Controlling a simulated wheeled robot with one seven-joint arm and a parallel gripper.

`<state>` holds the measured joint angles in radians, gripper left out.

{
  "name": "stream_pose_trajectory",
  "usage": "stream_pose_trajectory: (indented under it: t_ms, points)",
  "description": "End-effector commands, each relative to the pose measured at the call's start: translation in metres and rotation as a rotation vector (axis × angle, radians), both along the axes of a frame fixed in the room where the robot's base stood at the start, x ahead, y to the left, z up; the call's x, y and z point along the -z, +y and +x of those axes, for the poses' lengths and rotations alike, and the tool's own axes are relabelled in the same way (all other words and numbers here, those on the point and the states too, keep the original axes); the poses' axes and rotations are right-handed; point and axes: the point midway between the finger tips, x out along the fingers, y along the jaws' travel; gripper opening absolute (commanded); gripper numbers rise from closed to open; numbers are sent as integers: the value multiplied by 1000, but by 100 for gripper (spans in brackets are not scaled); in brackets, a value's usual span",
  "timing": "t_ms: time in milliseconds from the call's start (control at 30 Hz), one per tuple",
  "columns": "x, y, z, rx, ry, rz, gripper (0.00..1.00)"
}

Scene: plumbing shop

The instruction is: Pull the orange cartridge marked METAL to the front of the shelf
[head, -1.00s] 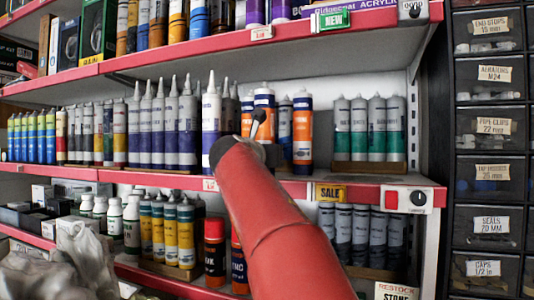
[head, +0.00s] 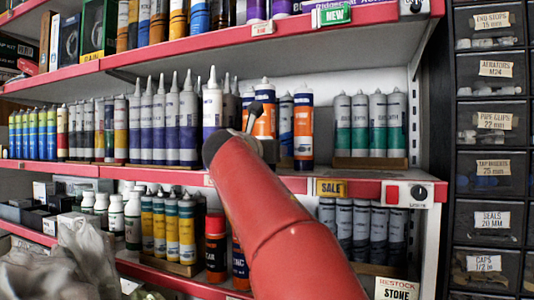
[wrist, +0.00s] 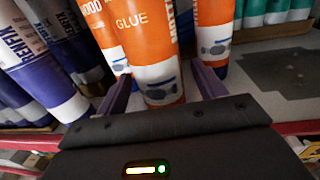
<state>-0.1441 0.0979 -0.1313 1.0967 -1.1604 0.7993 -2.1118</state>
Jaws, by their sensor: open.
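Several white-and-orange cartridges stand on the middle shelf. In the wrist view, one orange cartridge marked GLUE (wrist: 148,45) stands between the two fingers of my gripper (wrist: 161,76), which is open around its lower part. I cannot see the jaws pressing on it. Another orange cartridge (wrist: 213,35) is just right of the right finger, and one more is partly hidden at the left behind. In the head view, orange cartridges show behind my arm (head: 265,122) and to its right (head: 303,135). I cannot read the word METAL on any of them.
White-and-purple cartridges (wrist: 62,75) stand close on the left. The shelf (wrist: 285,70) is bare to the right of the orange ones, before the green-and-grey cartridges (head: 378,130). The red shelf edge (head: 295,188) runs below my arm.

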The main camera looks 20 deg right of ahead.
Motion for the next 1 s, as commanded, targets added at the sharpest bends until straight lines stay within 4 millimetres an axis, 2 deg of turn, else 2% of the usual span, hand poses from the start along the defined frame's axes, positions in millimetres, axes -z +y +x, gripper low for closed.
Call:
stream_pose_trajectory:
  t_ms: [167, 333, 1000]
  points:
    - [1, 21, -25, -3, -3, 1, 70]
    - [1, 33, -39, -1, -1, 0, 70]
    - [0, 36, -42, 0, -1, 0, 70]
